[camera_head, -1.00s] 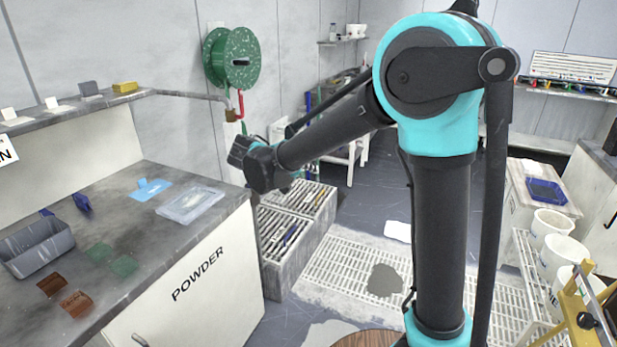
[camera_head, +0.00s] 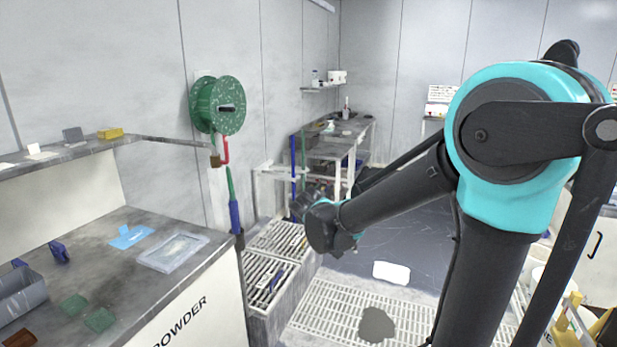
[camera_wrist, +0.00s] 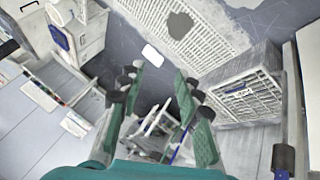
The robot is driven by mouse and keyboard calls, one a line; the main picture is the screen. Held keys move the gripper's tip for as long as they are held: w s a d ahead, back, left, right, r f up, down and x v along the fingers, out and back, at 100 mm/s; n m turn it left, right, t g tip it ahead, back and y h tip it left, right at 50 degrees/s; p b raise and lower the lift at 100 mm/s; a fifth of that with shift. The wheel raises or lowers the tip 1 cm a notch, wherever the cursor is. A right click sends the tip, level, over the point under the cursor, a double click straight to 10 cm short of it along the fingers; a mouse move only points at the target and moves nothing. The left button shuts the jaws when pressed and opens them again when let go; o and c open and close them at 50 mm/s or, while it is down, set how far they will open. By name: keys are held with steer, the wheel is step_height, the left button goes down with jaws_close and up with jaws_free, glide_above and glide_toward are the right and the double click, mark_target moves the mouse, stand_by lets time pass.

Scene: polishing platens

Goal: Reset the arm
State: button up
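My arm reaches from the right side of the head view toward the middle, over the floor and grated area. In the wrist view my gripper (camera_wrist: 165,108) shows two green fingers with dark joints. They stand well apart, and I see nothing held between them. In the head view the end of my arm (camera_head: 330,225) hangs in the air near the slatted bins, and the fingers cannot be made out there.
A grey-topped counter (camera_head: 180,285) marked "POWDER" stands at the left, with a clear tray (camera_head: 172,251) on it. Slatted bins (camera_head: 262,280) stand beside it. A green hose reel (camera_head: 217,104) hangs on the wall. A bench (camera_head: 340,145) stands behind. A floor grate (camera_head: 330,310) lies below.

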steer(key=s+d+f+y, duration=0.1)
steer(key=s+d+f, duration=0.2)
steer(key=s, duration=0.2)
steer(key=s+d+f+y, duration=0.2)
steer(key=s+d+f, duration=0.1)
steer(key=s, duration=0.3)
steer(key=s+d+f+g+y, duration=0.1)
steer(key=s+d+f+y, duration=0.1)
steer(key=s, duration=0.4)
step_height(320, 180, down, 2)
steer(key=shift+s+d+f, duration=0.1)
steer(key=shift+s+d, duration=0.05)
steer(key=shift+d, duration=0.4)
